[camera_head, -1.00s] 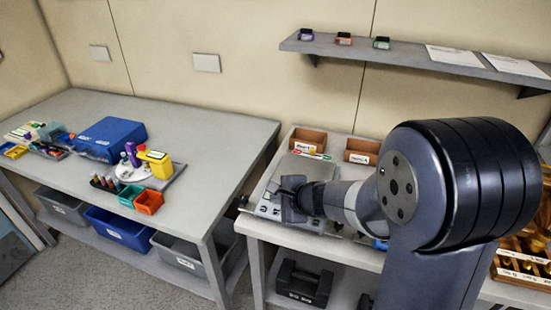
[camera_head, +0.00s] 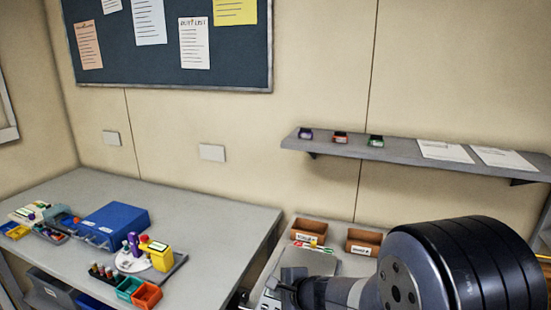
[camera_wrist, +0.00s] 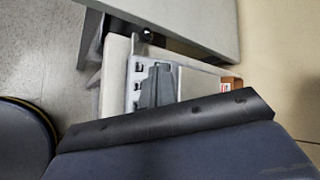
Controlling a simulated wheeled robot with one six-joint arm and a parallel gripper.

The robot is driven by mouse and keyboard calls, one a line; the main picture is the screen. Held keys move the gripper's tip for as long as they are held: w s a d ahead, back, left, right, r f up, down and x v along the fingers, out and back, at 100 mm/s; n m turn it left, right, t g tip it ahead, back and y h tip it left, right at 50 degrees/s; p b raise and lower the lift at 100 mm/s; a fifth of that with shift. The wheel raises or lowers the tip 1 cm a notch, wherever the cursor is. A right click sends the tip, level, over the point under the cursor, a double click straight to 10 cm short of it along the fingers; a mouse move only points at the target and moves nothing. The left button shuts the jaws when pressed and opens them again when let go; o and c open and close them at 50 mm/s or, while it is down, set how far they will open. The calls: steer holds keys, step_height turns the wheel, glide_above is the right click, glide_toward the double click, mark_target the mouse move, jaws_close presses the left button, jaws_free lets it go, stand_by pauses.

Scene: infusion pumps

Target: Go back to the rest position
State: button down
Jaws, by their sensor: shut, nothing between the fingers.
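My gripper (camera_head: 283,292) is at the lower middle of the head view, over the grey device (camera_head: 294,272) on the right-hand table. It is shut and holds nothing. My dark arm fills the lower right and hides much of that table. In the wrist view, the dark fingers of my gripper (camera_wrist: 156,86) show in front of the pale device panel (camera_wrist: 134,85). I cannot tell how far they are above it.
Two brown bins (camera_head: 309,231) stand at the back of the right-hand table. A wall shelf (camera_head: 330,148) with small boxes and papers hangs above. The left table (camera_head: 215,225) carries a blue case (camera_head: 115,224), a round tray and small coloured bins. A noticeboard (camera_head: 115,45) is on the wall.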

steer(key=f+b, duration=0.1)
steer(key=w+f+b, duration=0.1)
steer(key=f, duration=0.1)
steer(key=f+b, duration=0.1)
steer(key=f, duration=0.1)
steer(key=shift+w+d, duration=0.2)
steer(key=shift+d, duration=0.05)
stand_by(0.7)
